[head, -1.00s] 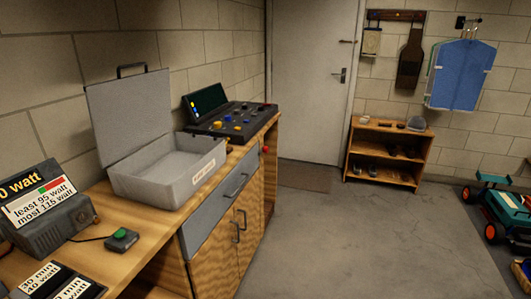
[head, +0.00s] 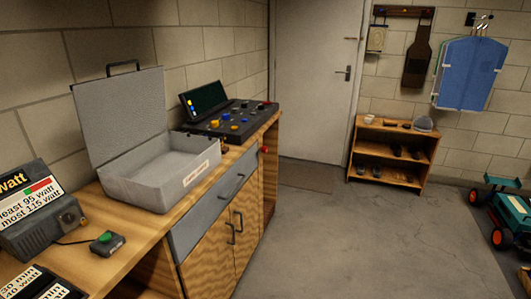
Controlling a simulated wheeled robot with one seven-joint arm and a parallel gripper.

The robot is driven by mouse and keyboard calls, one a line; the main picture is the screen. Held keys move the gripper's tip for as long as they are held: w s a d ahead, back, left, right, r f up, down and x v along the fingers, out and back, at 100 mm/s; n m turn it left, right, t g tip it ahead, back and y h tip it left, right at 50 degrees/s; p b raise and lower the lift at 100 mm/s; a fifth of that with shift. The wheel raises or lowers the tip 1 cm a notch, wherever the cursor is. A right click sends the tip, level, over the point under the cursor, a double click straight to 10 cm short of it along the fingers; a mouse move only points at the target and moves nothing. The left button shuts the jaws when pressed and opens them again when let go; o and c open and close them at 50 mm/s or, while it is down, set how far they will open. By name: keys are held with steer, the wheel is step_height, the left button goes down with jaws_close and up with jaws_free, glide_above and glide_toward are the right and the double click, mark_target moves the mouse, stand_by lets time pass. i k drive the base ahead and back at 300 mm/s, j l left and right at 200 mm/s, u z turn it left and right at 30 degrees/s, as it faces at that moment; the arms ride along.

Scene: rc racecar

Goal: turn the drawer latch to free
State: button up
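The grey drawer front (head: 205,210) is set in the wooden workbench, under the worktop, and looks shut. It has a dark bar handle (head: 232,186). A small red knob (head: 265,150) sticks out at the bench's far end, beyond the drawer. I cannot tell whether this knob is the drawer latch or how the latch is turned. My gripper is not in view.
An open grey case (head: 160,182) stands on the worktop above the drawer. A control console (head: 232,122) is behind it, and a meter box (head: 42,220) and green-button box (head: 107,243) are nearer. Floor (head: 370,240) right of the bench is clear.

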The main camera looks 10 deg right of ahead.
mark_target(263, 148)
steer(key=i+l+u, duration=0.1)
steer(key=i+l, duration=1.5)
steer(key=i+l+u, duration=0.15)
steer(key=i+l, duration=0.7)
steer(key=i+l+u, duration=0.1)
steer(key=i+l, duration=0.75)
steer(key=l, duration=0.1)
